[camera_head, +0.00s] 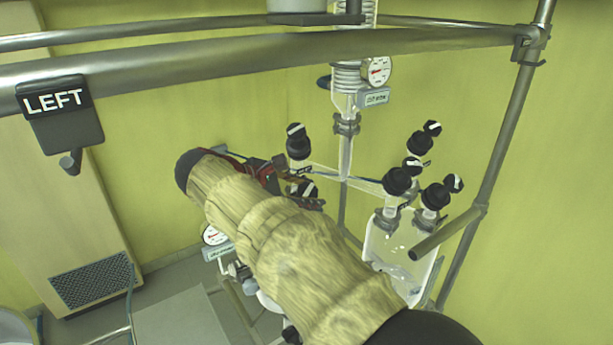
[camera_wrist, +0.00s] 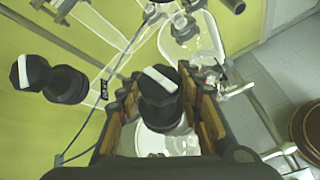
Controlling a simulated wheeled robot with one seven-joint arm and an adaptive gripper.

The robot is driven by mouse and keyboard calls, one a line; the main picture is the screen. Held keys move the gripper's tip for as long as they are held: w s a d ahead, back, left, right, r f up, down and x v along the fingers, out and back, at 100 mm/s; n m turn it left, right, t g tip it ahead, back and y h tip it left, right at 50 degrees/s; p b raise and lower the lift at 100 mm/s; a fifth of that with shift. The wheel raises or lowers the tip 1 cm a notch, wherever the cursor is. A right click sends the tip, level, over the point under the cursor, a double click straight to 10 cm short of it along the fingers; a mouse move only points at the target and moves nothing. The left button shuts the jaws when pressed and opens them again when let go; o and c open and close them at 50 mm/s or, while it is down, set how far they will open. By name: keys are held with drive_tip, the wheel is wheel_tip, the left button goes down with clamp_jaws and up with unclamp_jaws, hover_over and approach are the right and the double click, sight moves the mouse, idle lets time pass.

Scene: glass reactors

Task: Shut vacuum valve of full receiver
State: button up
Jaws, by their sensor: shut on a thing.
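In the wrist view a black valve knob with a white stripe (camera_wrist: 161,84) sits between the two fingers of my gripper (camera_wrist: 163,100). The gripper is shut on this knob, and its stripe slants from upper left to lower right. In the head view my gripper (camera_head: 292,186) and the gripped knob (camera_head: 305,189) are at the left glass branch. A clear glass vessel (camera_wrist: 150,142) shows below the knob in the wrist view. My arm hides most of the left receiver in the head view. I cannot tell its fill level.
Another striped knob (camera_head: 298,143) stands just above the gripper. Several black knobs (camera_head: 398,182) top the right glass receiver (camera_head: 385,247). A metal frame rail (camera_head: 230,55) with a LEFT sign (camera_head: 56,103) crosses above. A glass column (camera_head: 346,105) rises behind.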

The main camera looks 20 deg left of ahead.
drive_tip(key=shift+m+g+h+p, duration=0.3)
drive_tip(key=shift+m+g+p, duration=0.2)
drive_tip(key=shift+p, duration=0.45)
drive_tip(key=o, duration=1.2)
drive_tip(key=shift+c, duration=0.2)
drive_tip(key=v, duration=1.2)
